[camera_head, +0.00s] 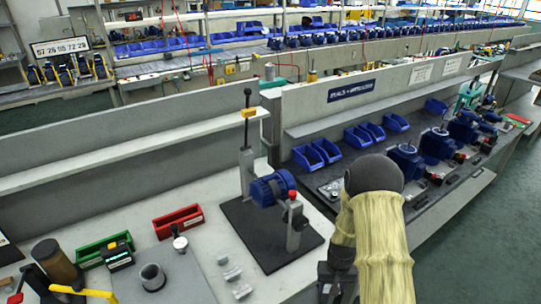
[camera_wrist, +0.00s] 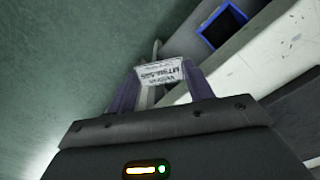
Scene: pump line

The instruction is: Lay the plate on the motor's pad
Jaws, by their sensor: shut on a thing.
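My gripper (camera_wrist: 158,90) is shut on a small pale plate (camera_wrist: 160,72) with dark printed text, held between its two fingers in the wrist view. The text appears upside down there. In the head view my gripper (camera_head: 337,283) is at the bottom edge, partly hidden by my arm, and I cannot make out the plate. A blue motor (camera_head: 268,189) sits in a stand on a black mat (camera_head: 252,243), left of my gripper and apart from it. I cannot clearly tell the motor's pad.
A tall lever (camera_head: 247,130) and a red-knobbed post (camera_head: 294,220) flank the motor. Small grey blocks (camera_head: 232,273) lie left of the mat. A red bin (camera_head: 178,222) and a green bin (camera_head: 104,250) stand further left.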

